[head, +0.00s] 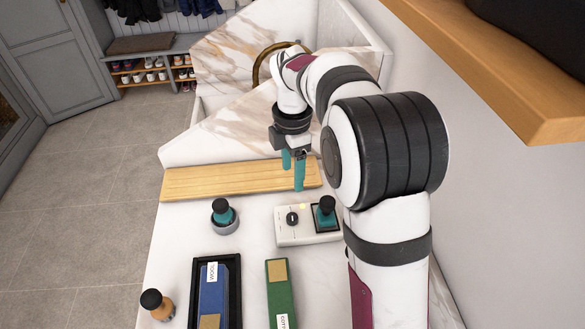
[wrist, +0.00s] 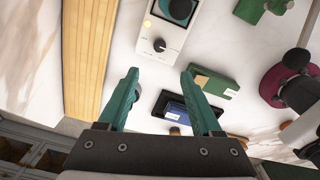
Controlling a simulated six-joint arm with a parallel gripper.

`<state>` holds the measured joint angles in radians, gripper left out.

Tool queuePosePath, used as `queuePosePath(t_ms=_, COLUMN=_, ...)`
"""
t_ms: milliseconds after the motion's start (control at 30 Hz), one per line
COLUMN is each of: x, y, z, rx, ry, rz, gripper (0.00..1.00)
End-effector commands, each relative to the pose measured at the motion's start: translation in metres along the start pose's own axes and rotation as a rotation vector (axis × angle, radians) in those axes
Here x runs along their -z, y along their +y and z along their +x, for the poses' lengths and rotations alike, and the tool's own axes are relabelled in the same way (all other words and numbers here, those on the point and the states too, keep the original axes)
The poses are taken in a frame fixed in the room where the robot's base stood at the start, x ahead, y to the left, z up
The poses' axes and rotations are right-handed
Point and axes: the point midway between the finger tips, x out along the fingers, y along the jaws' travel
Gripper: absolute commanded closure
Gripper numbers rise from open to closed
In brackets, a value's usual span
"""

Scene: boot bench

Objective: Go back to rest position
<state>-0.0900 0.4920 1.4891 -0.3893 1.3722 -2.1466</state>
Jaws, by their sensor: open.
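My gripper (head: 293,172) has teal fingers and hangs above the bench near the wooden board. The fingers are apart with nothing between them; they also show in the wrist view (wrist: 163,98). Below and right of it in the head view is a white control box (head: 283,232) with a dark knob (head: 292,218) and a lit yellow light. A black-topped teal piece (head: 326,213) stands in the box's dark square. The control box also shows in the wrist view (wrist: 148,47), apart from the fingers. My arm reaches up and over from the right.
A wooden board (head: 235,181) lies along the bench's back, before a marble panel (head: 230,130). A black-knobbed teal piece (head: 222,212) sits in a grey ring. In front are a black tray (head: 236,290) holding a blue box (head: 212,290), a green box (head: 280,290) and a wooden-bodied, black-knobbed piece (head: 162,309).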

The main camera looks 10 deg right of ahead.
Motion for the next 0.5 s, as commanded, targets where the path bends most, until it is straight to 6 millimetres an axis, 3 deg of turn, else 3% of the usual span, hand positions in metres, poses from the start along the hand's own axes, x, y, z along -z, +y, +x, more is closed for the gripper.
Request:
queuePosePath(t_ms=233, x=0.0, y=-0.001, z=0.0, rx=0.0, ry=0.0, rz=0.005, gripper=0.34)
queuePosePath(t_ms=300, x=0.002, y=-0.011, z=-0.007, rx=-0.001, ry=0.005, rz=0.085, gripper=0.34)
queuePosePath(t_ms=367, x=0.006, y=-0.035, z=-0.021, rx=-0.002, ry=0.018, rz=0.272, gripper=0.34)
queuePosePath(t_ms=500, x=0.028, y=-0.135, z=-0.049, rx=0.024, ry=0.07, rz=1.022, gripper=0.34)
